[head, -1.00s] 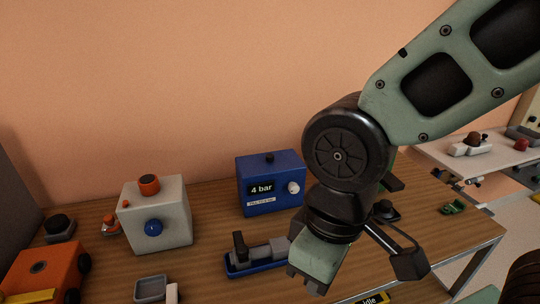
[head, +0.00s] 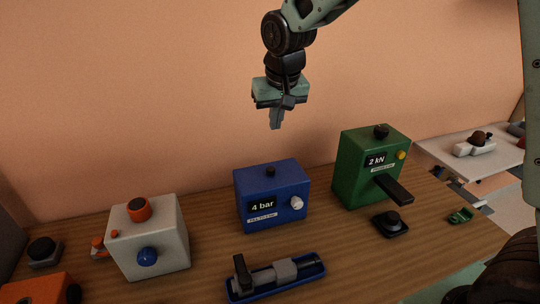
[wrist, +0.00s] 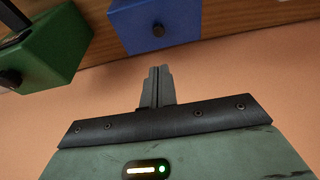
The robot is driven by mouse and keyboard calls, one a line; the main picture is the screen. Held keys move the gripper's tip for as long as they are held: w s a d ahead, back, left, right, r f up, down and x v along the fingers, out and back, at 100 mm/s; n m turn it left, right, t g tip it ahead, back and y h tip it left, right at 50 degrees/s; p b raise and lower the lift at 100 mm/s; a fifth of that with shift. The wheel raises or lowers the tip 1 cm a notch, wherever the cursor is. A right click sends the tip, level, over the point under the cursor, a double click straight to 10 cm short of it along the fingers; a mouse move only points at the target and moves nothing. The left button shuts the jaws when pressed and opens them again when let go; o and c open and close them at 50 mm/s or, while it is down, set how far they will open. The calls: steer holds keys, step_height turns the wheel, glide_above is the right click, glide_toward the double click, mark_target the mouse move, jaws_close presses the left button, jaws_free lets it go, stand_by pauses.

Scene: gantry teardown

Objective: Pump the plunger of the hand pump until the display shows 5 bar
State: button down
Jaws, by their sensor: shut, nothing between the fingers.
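The blue box (head: 285,185) of the hand pump stands on the wooden table. Its display (head: 262,205) reads 4 bar. A short black plunger knob (head: 270,171) sits on its top, and a white knob is on its front right. In the wrist view the plunger (wrist: 158,30) shows on the blue box (wrist: 185,22). My gripper (head: 276,125) is raised above the blue box in the head view, fingers pointing down, apart from the plunger. In the wrist view my gripper (wrist: 158,75) has its fingers together with nothing between them.
A green box (head: 355,180) reading 2 kN with a black lever stands to the right. A white box (head: 170,255) with orange and blue knobs stands left. A blue tray (head: 240,297) with grey parts lies in front. A black knobbed pad (head: 391,224) is at right.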

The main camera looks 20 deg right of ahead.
steer(key=p, duration=0.5)
glide_toward(270, 168)
steer(key=x, duration=0.5)
steer(key=shift+w, duration=0.25)
steer(key=shift+f, duration=0.75)
